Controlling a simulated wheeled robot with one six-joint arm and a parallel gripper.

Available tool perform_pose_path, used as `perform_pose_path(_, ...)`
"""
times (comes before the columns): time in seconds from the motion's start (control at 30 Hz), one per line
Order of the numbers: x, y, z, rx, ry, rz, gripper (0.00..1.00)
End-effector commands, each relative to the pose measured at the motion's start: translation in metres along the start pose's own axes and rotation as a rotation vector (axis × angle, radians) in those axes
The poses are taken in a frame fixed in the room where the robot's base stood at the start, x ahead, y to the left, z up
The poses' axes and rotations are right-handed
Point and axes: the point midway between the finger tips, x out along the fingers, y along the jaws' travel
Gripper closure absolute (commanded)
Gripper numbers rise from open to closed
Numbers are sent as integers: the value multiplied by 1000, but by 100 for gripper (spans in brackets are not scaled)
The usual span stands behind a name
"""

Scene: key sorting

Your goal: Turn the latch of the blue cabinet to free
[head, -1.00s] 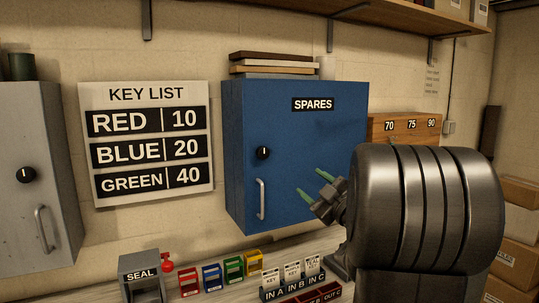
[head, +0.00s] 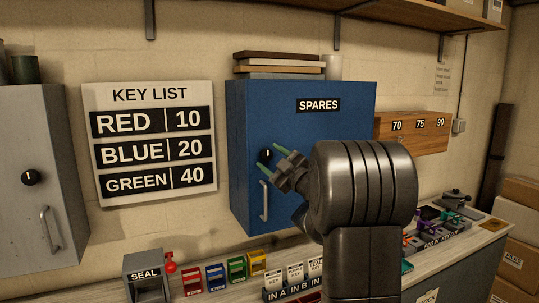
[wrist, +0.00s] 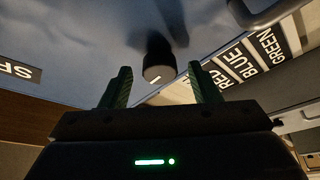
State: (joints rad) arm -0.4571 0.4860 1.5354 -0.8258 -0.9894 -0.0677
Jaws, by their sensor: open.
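The blue cabinet (head: 335,150) hangs on the wall with its door shut and a SPARES label. Its latch is a round black knob (head: 265,155) with a white mark that looks roughly upright in the head view. My gripper (head: 277,164) is open and empty, its green fingers pointing at the door close by the knob. In the wrist view the knob (wrist: 158,58) stands out from the door, centred between the open fingers and slightly beyond them. I see no contact.
The door's metal handle (head: 264,201) is just below the knob. A grey cabinet (head: 35,165) with its own knob hangs at the left, past the KEY LIST board (head: 150,190). Small coloured boxes (head: 215,276) and a SEAL box (head: 144,277) stand on the bench below.

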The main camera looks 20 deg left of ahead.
Motion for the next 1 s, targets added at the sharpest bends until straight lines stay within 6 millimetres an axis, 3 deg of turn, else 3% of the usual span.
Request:
perform_pose_path(0.13, 10, 0, 0, 0, 0, 0, 44)
perform_pose_path(0.43, 11, 0, 0, 0, -1, 0, 44)
perform_pose_path(0.67, 11, 0, 0, 0, -1, 0, 89)
perform_pose_path(1.0, 11, -2, 1, 40, 0, 17, 89)
